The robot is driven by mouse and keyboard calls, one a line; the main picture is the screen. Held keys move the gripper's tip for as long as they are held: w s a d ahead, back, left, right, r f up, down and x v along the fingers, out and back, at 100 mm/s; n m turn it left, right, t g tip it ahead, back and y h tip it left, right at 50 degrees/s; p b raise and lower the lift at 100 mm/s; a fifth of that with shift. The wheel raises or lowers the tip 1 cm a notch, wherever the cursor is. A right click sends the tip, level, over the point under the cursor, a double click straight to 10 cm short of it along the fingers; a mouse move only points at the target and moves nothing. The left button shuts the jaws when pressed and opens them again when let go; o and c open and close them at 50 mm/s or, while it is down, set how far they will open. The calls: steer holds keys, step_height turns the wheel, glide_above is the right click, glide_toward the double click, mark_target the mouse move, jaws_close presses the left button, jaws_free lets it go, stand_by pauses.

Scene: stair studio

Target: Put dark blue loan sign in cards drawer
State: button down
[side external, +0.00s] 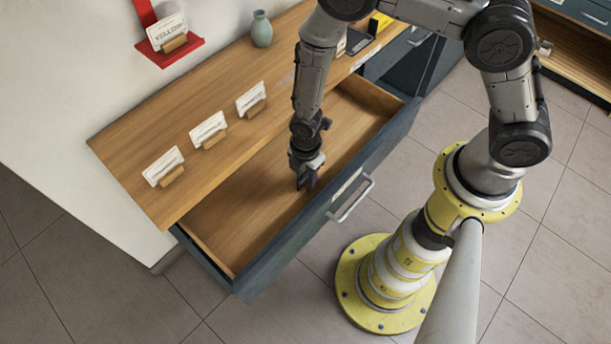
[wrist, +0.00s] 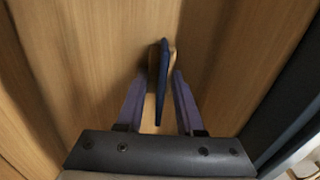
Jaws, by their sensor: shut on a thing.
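The dark blue loan sign (wrist: 161,80) shows edge-on in the wrist view as a thin dark blue plate with a wooden block behind it. My gripper (side external: 306,184) is shut on it, one finger on each side. In the side view my gripper points down inside the open drawer (side external: 245,228), near its front wall. The sign is hard to make out there. The drawer has a wooden floor, a dark blue-grey front, a pale label and a metal handle (side external: 352,198). I cannot tell whether the sign touches the drawer floor.
Three white cards on wooden blocks (side external: 208,130) stand along the wooden counter (side external: 130,148). A red shelf (side external: 168,52) holds another card. A pale green vase (side external: 262,28) stands at the back. A second drawer (side external: 410,55) is open at right. The drawer floor around my gripper is clear.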

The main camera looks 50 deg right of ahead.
steer(key=shift+f, duration=0.1)
steer(key=c, duration=0.5)
jaws_free()
steer(key=shift+c, duration=0.2)
step_height(320, 180, up, 12)
steer(key=shift+r, duration=0.25)
steer(key=s+d+r+m+t, duration=0.2)
steer(key=d+r+m, duration=0.25)
steer(key=r, duration=0.55)
steer(key=s+d+r+m+t, duration=0.1)
steer(key=d+r+m, duration=0.35)
steer(key=r, duration=0.65)
steer(key=s+d+r+m+t, duration=0.1)
steer(key=s+d+r+m, duration=0.1)
steer(key=s, duration=0.4)
steer(key=s+d+r+m+t, duration=0.1)
steer(key=s+d+r+m, duration=0.1)
steer(key=s+r+m, duration=0.3)
steer(key=shift+s+d+r+m+t, duration=0.2)
steer(key=shift+s+d+m+t, duration=0.15)
steer(key=shift+s+m, duration=0.75)
